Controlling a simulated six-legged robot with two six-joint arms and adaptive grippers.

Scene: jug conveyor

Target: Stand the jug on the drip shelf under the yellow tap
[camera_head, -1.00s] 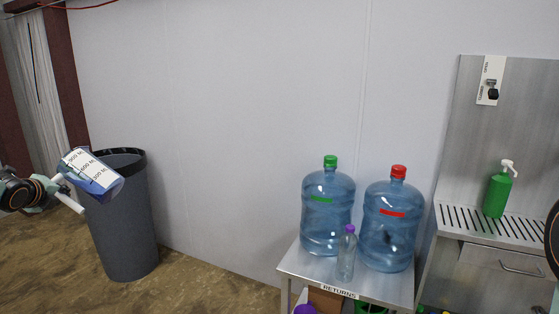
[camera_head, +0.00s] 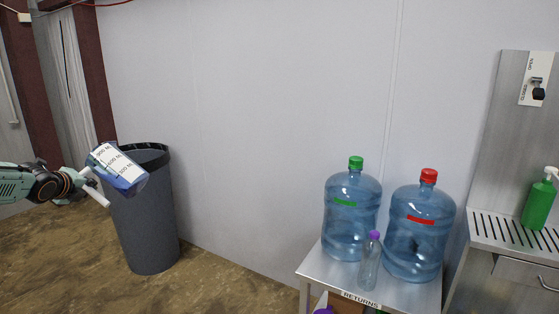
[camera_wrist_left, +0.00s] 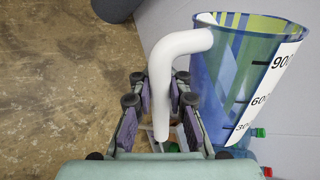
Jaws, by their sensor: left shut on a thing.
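The jug (camera_head: 117,168) is translucent blue with a white measuring label and a white handle. It is held tilted in the air at the left of the head view, in front of the grey bin. My left gripper (camera_head: 90,187) is shut on the handle; the wrist view shows the white handle between its fingers (camera_wrist_left: 159,105) and the jug (camera_wrist_left: 240,75) to the right. The slotted steel drip shelf (camera_head: 485,228) is at the far right. A dark tap (camera_head: 538,93) is on the panel above it; no yellow tap shows. My right gripper is not in view.
A grey bin (camera_head: 148,225) stands on the brown floor by the wall. A steel returns table (camera_head: 318,270) carries two large blue bottles, green-capped (camera_head: 350,222) and red-capped (camera_head: 415,245), and a small purple-capped bottle (camera_head: 370,265). A green pump bottle (camera_head: 538,205) stands on the drip shelf.

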